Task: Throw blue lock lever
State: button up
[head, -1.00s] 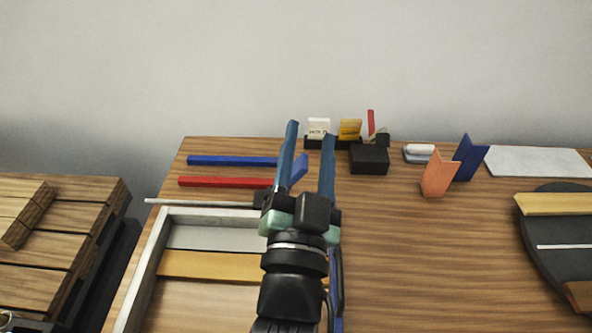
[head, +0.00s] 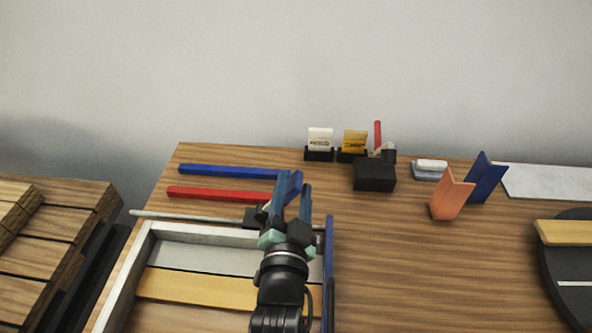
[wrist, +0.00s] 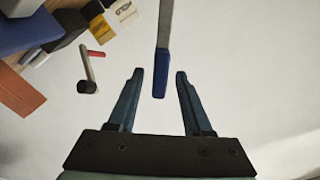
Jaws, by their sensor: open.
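The blue lock lever (wrist: 161,72) has a grey shaft and a blue grip. In the wrist view it enters from the top, and its blue end lies between my gripper's two fingers with a gap on each side. In the head view its blue grip (head: 294,184) shows beside my fingers, angled up from near a black block (head: 255,217) at the tray's back edge. My gripper (head: 293,193) is open, and no contact with the lever is visible. The lower part of the lever is partly hidden by my gripper in the head view.
A metal-framed tray (head: 125,280) lies under my arm. Blue (head: 225,171) and red (head: 220,195) bars lie behind it. A black box (head: 374,176), a red-handled lever (head: 378,134) and orange (head: 451,195) and blue brackets stand to the right. The table's middle right is clear.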

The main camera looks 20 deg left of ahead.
aim_at(296, 173)
jog(key=shift+x, duration=2.15)
grip_shut()
